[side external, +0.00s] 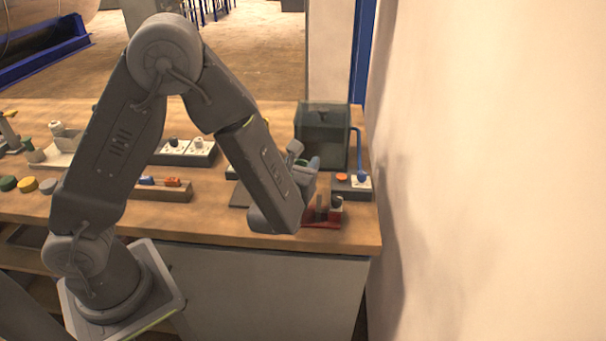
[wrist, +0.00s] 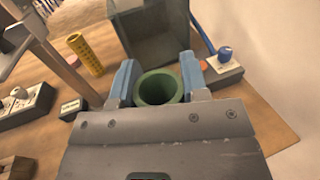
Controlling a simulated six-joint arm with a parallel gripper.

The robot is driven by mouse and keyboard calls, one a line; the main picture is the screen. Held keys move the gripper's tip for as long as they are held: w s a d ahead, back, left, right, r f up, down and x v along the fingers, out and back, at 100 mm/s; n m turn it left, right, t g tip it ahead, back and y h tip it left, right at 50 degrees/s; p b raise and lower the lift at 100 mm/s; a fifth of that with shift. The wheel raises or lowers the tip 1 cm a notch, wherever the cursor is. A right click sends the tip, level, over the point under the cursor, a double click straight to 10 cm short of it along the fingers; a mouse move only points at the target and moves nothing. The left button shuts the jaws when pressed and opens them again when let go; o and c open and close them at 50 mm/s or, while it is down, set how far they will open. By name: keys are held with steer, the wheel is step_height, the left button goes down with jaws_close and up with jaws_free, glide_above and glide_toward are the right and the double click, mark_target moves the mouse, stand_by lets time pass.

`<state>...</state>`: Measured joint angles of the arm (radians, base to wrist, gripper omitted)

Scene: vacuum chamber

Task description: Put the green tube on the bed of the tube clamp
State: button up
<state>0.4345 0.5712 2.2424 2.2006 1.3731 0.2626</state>
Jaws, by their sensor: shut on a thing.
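The green tube (wrist: 158,88) is between the two blue fingers of my gripper (wrist: 158,82) in the wrist view, its open round end facing the camera. My gripper is shut on it. In the side view my gripper (side external: 308,168) is above the right part of the bench, and only a sliver of green shows there. A red-based fixture with dark upright parts (side external: 322,214) stands at the front right, below my gripper; it may be the tube clamp, but my arm hides part of it. Its bed cannot be made out in either view.
A dark translucent box (side external: 323,128) stands behind my gripper. A control box with a blue knob (wrist: 225,62) is to the right. A yellow tube (wrist: 85,54) stands to the left in the wrist view. A wooden rack (side external: 160,190) with coloured pieces lies further left.

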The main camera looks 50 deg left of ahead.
steer(key=shift+f, duration=1.25)
steer(key=shift+f, duration=0.1)
steer(key=o, duration=0.9)
